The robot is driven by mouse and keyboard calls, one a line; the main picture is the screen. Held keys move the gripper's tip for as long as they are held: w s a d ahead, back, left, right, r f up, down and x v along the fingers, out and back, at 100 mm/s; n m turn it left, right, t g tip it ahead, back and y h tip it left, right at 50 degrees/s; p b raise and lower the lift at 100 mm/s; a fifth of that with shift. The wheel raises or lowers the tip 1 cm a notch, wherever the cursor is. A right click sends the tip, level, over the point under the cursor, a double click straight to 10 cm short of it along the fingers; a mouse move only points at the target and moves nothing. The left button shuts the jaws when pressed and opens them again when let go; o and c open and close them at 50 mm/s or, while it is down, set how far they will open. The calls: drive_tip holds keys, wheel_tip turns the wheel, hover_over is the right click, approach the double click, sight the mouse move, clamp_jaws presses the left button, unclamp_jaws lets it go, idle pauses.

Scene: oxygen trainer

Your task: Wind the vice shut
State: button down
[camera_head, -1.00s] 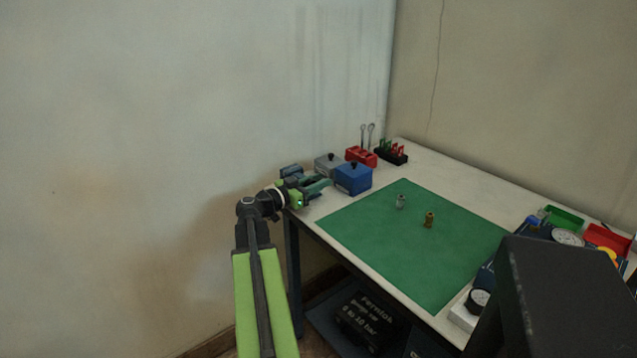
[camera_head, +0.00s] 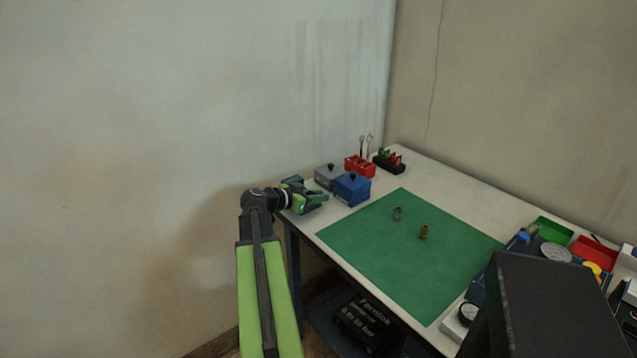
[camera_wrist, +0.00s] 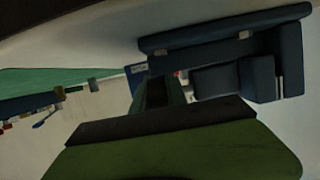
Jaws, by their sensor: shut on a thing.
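The dark blue vice (camera_head: 291,181) stands at the table's left corner, mostly hidden behind my gripper in the head view. In the wrist view the vice (camera_wrist: 225,45) fills the upper right, with its blocky jaw parts showing. My gripper (camera_head: 312,197) is at the vice, its green fingers pointing right across the table corner. In the wrist view my gripper (camera_wrist: 165,92) is shut at the vice's near side. The vice handle between the fingers is hidden, and I cannot tell the jaw gap clearly.
A blue box (camera_head: 351,190) and a grey box (camera_head: 327,176) stand close beside the vice. A green mat (camera_head: 400,270) carries a grey fitting (camera_head: 397,213) and a brass fitting (camera_head: 424,232). A red holder (camera_head: 359,166) stands at the back. Gauges and trays crowd the right.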

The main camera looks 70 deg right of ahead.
drive_tip(key=shift+f+t+y, duration=0.15)
drive_tip(key=shift+t+y, duration=0.15)
drive_tip(key=shift+y, duration=0.2)
drive_tip(key=c, duration=1.6)
unclamp_jaws()
drive_tip(key=p+v, duration=0.7)
drive_tip(key=v, duration=1)
drive_tip(key=shift+a, duration=0.2)
